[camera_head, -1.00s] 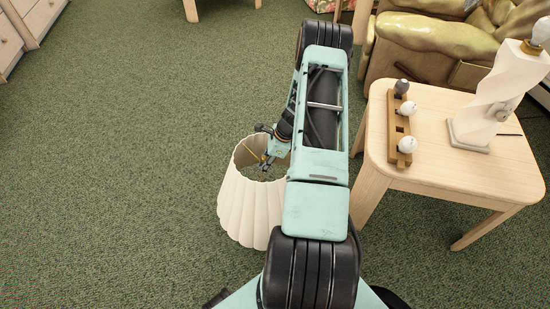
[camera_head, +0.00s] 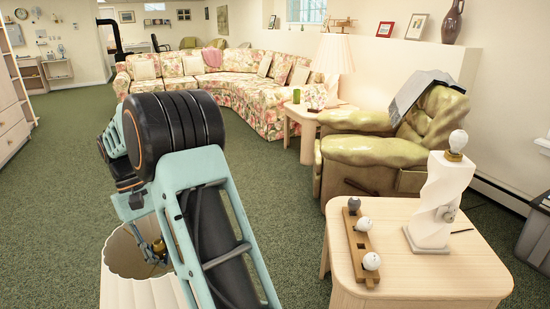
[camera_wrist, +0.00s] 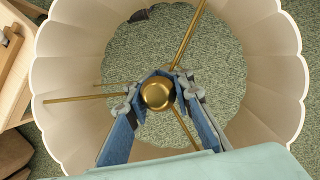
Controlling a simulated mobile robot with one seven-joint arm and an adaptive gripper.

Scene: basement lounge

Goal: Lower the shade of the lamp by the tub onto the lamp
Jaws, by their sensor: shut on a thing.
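The cream scalloped lampshade (camera_head: 135,290) hangs from my gripper (camera_head: 155,250) at the lower left, left of the table. It also fills much of the wrist view (camera_wrist: 65,75). There my gripper (camera_wrist: 157,85) is shut on the brass hub (camera_wrist: 157,95) where the shade's spokes meet. The carpet shows through the shade's opening. The bare lamp (camera_head: 440,200) has a white twisted body and a bulb (camera_head: 458,140) on top. It stands upright on the pale wooden table (camera_head: 430,275), well right of the shade and apart from it. A dark grey tub (camera_head: 535,250) is at the right edge.
A wooden rack (camera_head: 357,245) with several bulbs lies on the table left of the lamp. A green armchair (camera_head: 385,150) stands behind the table. A second, shaded lamp (camera_head: 332,60) and a floral sofa (camera_head: 215,80) are farther back. Carpet is open at the left.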

